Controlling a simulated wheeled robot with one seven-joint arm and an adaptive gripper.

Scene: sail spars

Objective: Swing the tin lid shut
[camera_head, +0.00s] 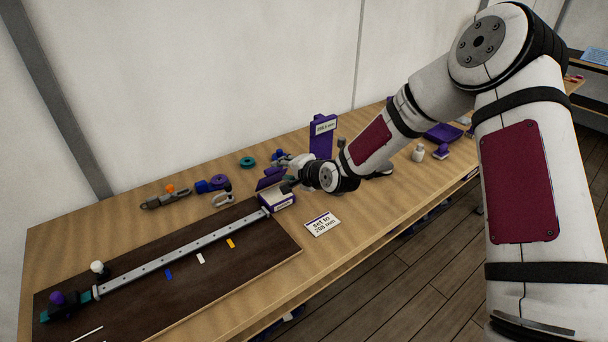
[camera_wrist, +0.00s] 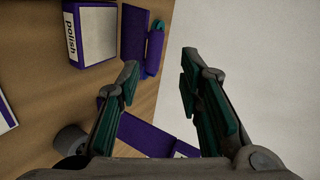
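The tin is a small purple-edged box (camera_head: 280,203) at the right end of the dark board in the head view. Its purple lid (camera_head: 268,178) stands raised and tilted at the back. In the wrist view the tin (camera_wrist: 92,38) shows at upper left with a "polish" label, and the purple lid (camera_wrist: 136,35) appears to stand along its right side. My gripper (camera_head: 288,187) is beside the tin in the head view, at its right rear. In the wrist view my gripper (camera_wrist: 158,85) has its fingers apart with nothing clearly between them. Contact with the lid cannot be told.
A tall purple readout stand (camera_head: 321,140) is close behind my gripper. A white card (camera_head: 322,224) lies in front. The dark board (camera_head: 190,290) with a long metal rail (camera_head: 185,248) lies left. A teal ring (camera_head: 248,162) and small fittings lie behind. A white bottle (camera_head: 418,153) stands right.

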